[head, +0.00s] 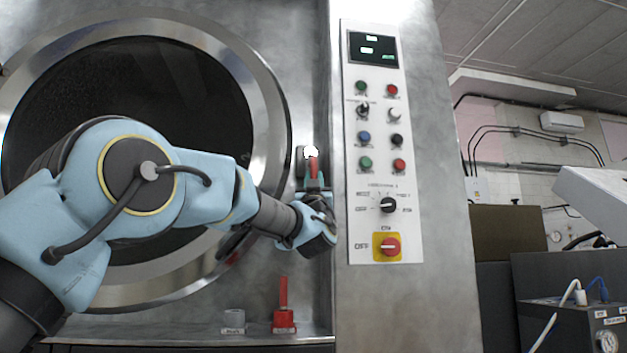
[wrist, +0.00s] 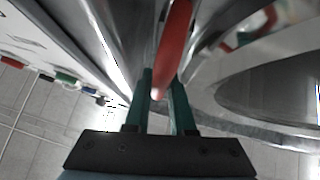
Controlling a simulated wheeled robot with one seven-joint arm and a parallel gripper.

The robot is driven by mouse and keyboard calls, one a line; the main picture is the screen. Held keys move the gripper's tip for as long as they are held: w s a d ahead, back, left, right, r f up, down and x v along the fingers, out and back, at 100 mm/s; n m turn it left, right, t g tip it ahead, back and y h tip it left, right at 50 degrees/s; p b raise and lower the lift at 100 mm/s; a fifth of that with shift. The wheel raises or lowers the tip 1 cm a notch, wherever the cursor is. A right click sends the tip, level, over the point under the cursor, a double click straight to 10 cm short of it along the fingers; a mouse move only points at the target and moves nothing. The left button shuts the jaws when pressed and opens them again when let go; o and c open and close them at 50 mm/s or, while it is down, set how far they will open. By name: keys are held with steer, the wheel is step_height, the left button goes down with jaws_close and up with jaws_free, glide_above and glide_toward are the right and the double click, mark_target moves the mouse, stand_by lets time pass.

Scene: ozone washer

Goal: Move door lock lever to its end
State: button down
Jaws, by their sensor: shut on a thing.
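The red door lock lever (head: 313,168) sits at the right edge of the round washer door (head: 283,110), pointing roughly upright beside the control panel. In the wrist view the red lever (wrist: 174,45) runs down between the two green fingers. My gripper (wrist: 160,92) is shut on the lever, with a finger on each side of it. In the head view my gripper (head: 314,185) reaches the lever from below, and my wrist hides its lower part.
The control panel (head: 378,140) with several buttons and a red and yellow switch (head: 387,247) stands close to the right. A second red lever (head: 284,310) stands on the ledge below. A grey box (head: 580,325) with cables is at the lower right.

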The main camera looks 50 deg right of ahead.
steer(key=c, duration=0.8)
jaws_free()
steer(key=shift+d, duration=0.1)
steer(key=shift+o, duration=0.2)
steer(key=shift+s, duration=0.1)
steer(key=b+v, duration=0.1)
steer(key=v, duration=1)
steer(key=shift+b, duration=0.35)
